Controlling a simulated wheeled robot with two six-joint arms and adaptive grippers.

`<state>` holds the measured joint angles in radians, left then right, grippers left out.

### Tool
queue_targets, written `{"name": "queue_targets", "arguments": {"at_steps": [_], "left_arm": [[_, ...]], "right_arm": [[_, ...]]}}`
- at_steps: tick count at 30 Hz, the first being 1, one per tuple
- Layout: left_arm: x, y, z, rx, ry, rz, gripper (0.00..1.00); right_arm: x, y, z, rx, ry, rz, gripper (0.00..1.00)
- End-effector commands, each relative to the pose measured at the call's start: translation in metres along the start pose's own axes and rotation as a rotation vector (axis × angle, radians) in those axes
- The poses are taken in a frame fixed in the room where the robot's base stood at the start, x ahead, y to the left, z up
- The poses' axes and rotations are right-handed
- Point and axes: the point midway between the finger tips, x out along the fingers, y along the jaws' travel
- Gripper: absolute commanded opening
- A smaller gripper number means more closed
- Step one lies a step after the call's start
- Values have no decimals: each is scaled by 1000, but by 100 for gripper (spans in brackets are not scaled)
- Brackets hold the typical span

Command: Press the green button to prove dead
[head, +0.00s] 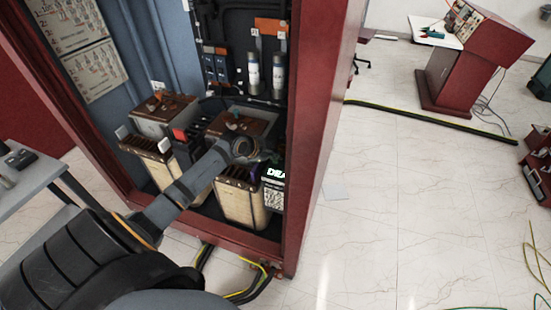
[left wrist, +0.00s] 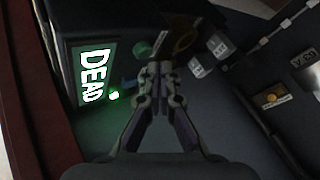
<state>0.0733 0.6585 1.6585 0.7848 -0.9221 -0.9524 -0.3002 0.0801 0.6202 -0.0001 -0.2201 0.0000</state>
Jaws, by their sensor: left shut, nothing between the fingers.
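The tester is a dark box with a lit screen (head: 275,173) at the right side of the cabinet. In the left wrist view its screen (left wrist: 95,73) reads DEAD in white on green. A small bright green light (left wrist: 113,95) glows beside the screen. A dull green round button (left wrist: 142,48) shows just beyond my left fingertips. My left gripper (left wrist: 160,72) is shut and empty, its tips close to the button; I cannot tell whether they touch it. In the head view the left gripper (head: 268,158) reaches into the cabinet above the tester. My right gripper is not in view.
The red cabinet's right post (head: 318,130) stands close to my left arm. Bushing transformers (head: 165,113) and fuses (head: 278,75) fill the cabinet. A grey table (head: 40,170) is at left. Cables (head: 262,280) lie at the cabinet's foot. The tiled floor at right is mostly clear.

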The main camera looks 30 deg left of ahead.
Motion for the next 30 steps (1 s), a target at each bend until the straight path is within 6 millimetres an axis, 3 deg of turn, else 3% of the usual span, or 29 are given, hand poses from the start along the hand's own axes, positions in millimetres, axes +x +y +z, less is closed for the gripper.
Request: {"name": "queue_targets", "arguments": {"at_steps": [11,24,30], "left_arm": [[-3,-2,-2,0,1,-1,0],[-34,-25,-25,0,1,-1,0],[-36,-26,-26,-1,1,0,0]], "right_arm": [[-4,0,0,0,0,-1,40],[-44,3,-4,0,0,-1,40],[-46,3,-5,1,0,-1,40]]}}
